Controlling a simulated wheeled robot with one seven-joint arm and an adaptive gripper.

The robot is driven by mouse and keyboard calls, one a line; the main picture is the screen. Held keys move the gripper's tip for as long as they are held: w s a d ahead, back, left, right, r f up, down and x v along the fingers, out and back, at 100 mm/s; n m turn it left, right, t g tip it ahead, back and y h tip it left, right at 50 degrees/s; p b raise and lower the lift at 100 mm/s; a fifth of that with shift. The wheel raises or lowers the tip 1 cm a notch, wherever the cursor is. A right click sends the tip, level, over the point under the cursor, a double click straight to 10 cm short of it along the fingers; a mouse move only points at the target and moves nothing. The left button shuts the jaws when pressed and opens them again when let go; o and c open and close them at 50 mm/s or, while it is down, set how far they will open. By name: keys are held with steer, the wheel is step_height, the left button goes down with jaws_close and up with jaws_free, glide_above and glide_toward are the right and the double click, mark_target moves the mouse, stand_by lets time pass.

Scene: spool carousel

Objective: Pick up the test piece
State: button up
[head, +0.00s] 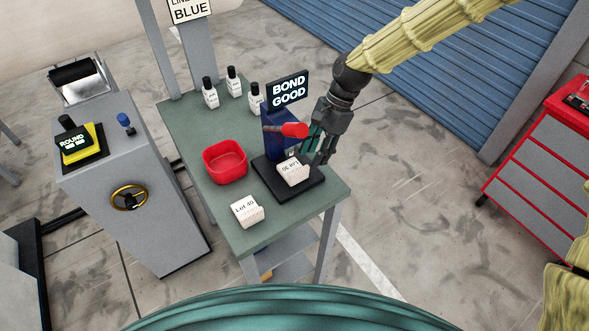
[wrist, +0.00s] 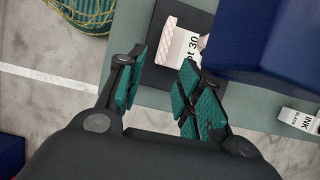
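A white block marked Lot 30 (head: 292,172) lies on the black base plate (head: 270,179) of a blue tester (head: 280,135) with a red lever. I take it as the test piece; no label names it so. It also shows in the wrist view (wrist: 178,44), ahead of my fingers and partly behind the right finger. My gripper (head: 314,153) is beside the tester, just right of and behind the block. In the wrist view the teal-padded fingers (wrist: 160,85) stand apart with nothing between the pads. The tester's screen (head: 288,91) reads BOND GOOD.
A second white block, Lot 40 (head: 246,212), lies at the green table's (head: 310,203) front edge. A red bin (head: 225,161) stands left of the tester. Several ink bottles (head: 211,93) stand behind. A grey machine (head: 150,165) with a brass wheel is left; a red cabinet (head: 535,170) is right.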

mark_target(309, 176)
steer(key=shift+p+x, duration=0.95)
steer(key=shift+x, duration=1.3)
steer(key=shift+w, duration=0.1)
jaws_close()
